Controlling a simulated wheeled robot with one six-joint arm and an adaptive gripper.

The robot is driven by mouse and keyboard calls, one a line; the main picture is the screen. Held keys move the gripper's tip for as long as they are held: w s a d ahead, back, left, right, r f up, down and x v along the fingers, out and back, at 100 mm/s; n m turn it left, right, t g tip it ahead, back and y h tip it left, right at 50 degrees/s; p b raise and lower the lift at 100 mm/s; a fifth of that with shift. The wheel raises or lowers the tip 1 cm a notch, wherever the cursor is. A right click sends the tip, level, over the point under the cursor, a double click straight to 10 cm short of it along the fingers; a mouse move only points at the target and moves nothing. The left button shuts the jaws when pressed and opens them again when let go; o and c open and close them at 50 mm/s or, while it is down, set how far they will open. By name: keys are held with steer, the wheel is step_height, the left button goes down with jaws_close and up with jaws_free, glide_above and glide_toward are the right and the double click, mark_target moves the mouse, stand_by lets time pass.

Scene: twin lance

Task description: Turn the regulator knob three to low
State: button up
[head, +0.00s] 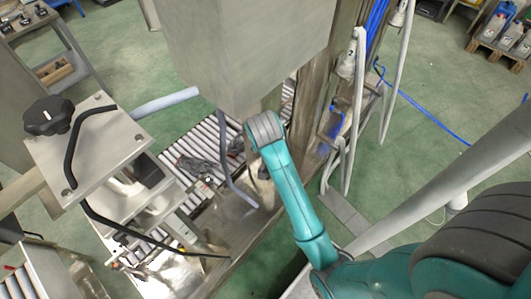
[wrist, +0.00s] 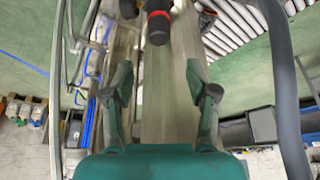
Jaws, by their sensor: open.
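My gripper (wrist: 163,95) shows in the wrist view with its two dark fingers spread apart and nothing between them. A black cylindrical part with a red band (wrist: 158,22) is at the top of the wrist view, beyond the fingertips and apart from them. I cannot tell whether it is a regulator knob. In the head view a large black lobed knob (head: 47,115) sits on a metal plate at the left, far from my arm. No knob is readable as number three. In the head view my gripper is not clearly visible near the grey metal box.
The large grey box (head: 245,45) hangs close by my arm. A roller conveyor (head: 205,150) runs below it. White hoses (head: 358,110) hang at a post to the right, with a fitting marked 2 (head: 347,62).

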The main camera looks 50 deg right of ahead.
steer(key=x, duration=1)
steer(key=shift+d+f, duration=0.15)
steer(key=shift+f, duration=0.05)
